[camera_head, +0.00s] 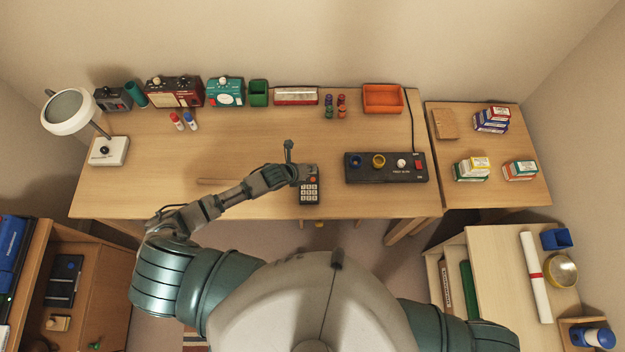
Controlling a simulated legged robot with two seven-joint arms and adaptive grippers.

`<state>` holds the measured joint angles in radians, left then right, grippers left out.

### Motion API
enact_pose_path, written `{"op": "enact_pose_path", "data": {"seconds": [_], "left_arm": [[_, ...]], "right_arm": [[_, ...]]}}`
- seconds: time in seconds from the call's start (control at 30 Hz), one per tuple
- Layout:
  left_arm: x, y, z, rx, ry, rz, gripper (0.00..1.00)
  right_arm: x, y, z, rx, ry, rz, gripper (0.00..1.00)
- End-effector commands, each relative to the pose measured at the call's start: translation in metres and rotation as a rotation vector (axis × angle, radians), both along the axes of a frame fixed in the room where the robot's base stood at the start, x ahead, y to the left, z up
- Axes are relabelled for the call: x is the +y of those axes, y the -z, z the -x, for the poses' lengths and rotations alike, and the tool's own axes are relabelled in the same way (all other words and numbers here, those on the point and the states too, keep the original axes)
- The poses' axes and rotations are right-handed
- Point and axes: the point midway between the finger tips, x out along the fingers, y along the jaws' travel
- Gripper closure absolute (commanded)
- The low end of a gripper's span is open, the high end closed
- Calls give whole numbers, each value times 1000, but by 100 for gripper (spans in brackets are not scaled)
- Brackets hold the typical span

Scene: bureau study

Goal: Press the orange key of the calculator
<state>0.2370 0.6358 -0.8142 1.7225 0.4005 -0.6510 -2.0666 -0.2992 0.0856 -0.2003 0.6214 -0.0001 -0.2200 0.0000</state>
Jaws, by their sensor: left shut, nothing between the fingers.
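The calculator (309,196) is a small dark box with pale keys, lying on the desk near its front edge, right of the desk's middle. Its orange key (313,180) shows near the top of the keypad. My left gripper (289,147) is at the end of the arm that comes in from the left. It is shut and empty, and its tip shows just above and left of the calculator in the picture. The wrist covers part of the calculator's upper left. I cannot tell how high the gripper is above the desk. My right gripper is out of view.
Red and blue markers (184,121) lie at the left. A lamp (108,151) stands left. The desk's middle is mostly clear.

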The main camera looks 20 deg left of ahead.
Motion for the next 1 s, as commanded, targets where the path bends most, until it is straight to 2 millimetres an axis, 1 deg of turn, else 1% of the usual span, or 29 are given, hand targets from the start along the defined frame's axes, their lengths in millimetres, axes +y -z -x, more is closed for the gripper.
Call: {"op": "enact_pose_path", "data": {"seconds": [0.03,0.2,0.4,0.53,1.0], "left_arm": [[-1,14,1,1,0,1,100],[-1,40,1,2,0,1,100],[0,59,0,0,1,-1,100],[0,63,0,0,0,0,100],[0,62,0,0,0,0,100]], "right_arm": [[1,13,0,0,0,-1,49],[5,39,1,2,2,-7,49],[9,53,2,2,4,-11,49],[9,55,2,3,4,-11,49],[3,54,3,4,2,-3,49]]}}
